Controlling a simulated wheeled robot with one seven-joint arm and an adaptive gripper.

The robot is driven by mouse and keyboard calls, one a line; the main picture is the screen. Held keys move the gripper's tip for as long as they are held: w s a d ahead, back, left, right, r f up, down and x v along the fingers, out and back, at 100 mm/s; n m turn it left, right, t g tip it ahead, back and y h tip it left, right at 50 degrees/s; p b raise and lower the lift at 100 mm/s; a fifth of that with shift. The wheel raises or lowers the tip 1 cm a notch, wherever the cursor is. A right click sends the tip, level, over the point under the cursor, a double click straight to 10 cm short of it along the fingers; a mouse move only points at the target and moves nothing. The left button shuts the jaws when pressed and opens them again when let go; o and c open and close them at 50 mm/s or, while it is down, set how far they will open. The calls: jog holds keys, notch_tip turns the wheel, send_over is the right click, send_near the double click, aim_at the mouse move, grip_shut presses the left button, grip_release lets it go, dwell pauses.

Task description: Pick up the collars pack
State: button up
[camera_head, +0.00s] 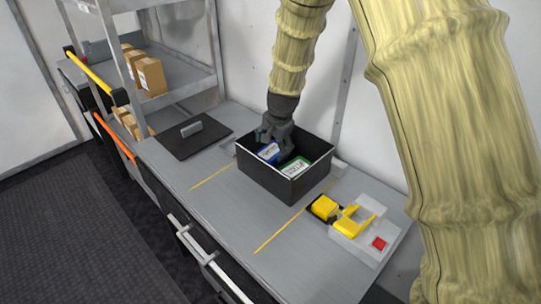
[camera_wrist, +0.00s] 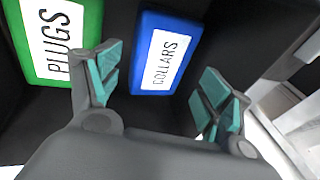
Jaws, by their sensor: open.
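The collars pack (camera_wrist: 165,55) is a blue box with a white label reading COLLARS. It lies inside a black open bin (camera_head: 264,183) on the counter, and its blue shows in the head view (camera_head: 268,152). My gripper (camera_wrist: 160,95) is open and empty, reaching down into the bin. In the wrist view the pack lies ahead of and between the two teal-padded fingers, nearer the left one, with no visible contact. In the head view my gripper (camera_head: 274,140) partly hides the bin's inside.
A green plugs pack (camera_wrist: 55,40) lies beside the collars pack in the bin. The bin's walls surround my gripper closely. A yellow and grey device with a red button (camera_head: 379,243) stands to the right.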

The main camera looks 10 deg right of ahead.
aim_at(271, 153)
jog(key=shift+p+x, duration=0.7)
jog(key=shift+x, duration=1.8)
jog(key=shift+s, duration=0.15)
jog(key=c, duration=0.8)
